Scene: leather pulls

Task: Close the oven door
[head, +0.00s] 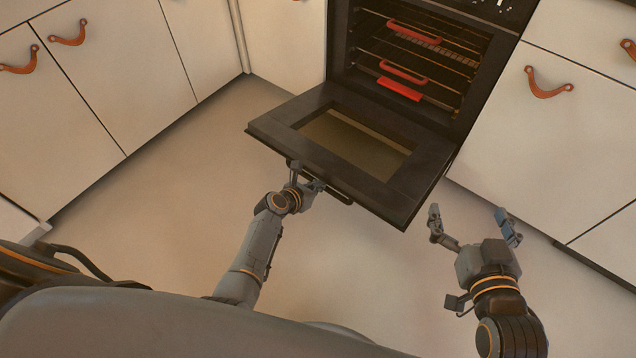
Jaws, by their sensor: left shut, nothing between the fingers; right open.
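The oven (415,62) is black and built into the cabinets at the upper right. Its door (428,178) is folded down and open, with a glass window (355,143) in it. The dark door handle (338,192) shows along the near edge, partly behind my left gripper. My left gripper (306,178) is shut and empty at the door's near edge, by the left part of the handle; I cannot tell if it touches. My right gripper (474,215) is open and empty, right of the door's near right corner.
Racks with red handles (405,72) and a red piece (400,88) are inside the oven. White cabinets (115,75) with brown leather pulls (547,84) stand on both sides. The beige floor (190,180) is clear left of the door and between my arms.

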